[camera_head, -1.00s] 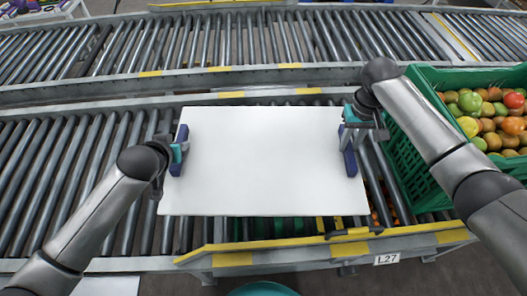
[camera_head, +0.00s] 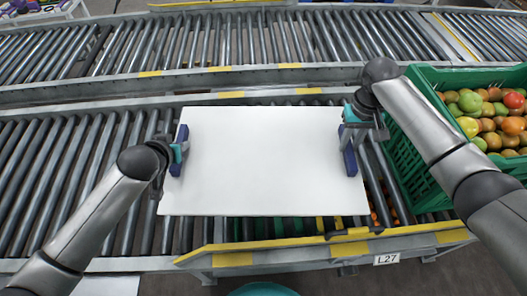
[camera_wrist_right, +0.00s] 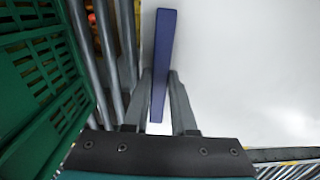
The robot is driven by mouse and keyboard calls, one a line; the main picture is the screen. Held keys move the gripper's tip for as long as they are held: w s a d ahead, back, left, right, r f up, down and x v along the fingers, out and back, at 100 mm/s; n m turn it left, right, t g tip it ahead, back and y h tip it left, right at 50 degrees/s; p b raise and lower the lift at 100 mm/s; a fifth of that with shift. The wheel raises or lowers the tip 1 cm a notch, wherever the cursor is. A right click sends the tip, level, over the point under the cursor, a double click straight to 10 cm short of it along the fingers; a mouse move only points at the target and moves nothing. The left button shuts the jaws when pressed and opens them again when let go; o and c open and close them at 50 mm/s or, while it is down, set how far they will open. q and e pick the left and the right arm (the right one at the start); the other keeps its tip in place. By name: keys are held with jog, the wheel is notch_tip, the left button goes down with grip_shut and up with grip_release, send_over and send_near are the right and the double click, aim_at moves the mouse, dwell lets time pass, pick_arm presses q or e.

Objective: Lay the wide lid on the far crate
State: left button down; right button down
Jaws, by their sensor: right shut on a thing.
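The wide lid (camera_head: 262,160) is a white flat board with a blue handle at each short end. My left gripper (camera_head: 177,152) is at its left handle and appears closed on it. My right gripper (camera_head: 349,140) is shut on its right handle; the right wrist view shows the fingers (camera_wrist_right: 155,100) on both sides of the blue bar (camera_wrist_right: 163,60). The lid hangs level over the near roller conveyor. A green crate (camera_head: 400,150) full of tomatoes stands open to the right of the lid. I cannot tell which crate is the far one; the lid may hide another.
The near roller conveyor (camera_head: 60,170) is clear to the left. A second conveyor (camera_head: 250,40) runs behind it, empty in the middle. A yellow-striped rail (camera_head: 330,246) edges the front. Some orange tomatoes (camera_head: 375,215) show low beside the lid's right end. A teal round object (camera_head: 262,290) is at the bottom edge.

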pick_arm(q)
jog(key=shift+r, duration=0.15)
pick_arm(e)
jog(key=shift+r, duration=0.15)
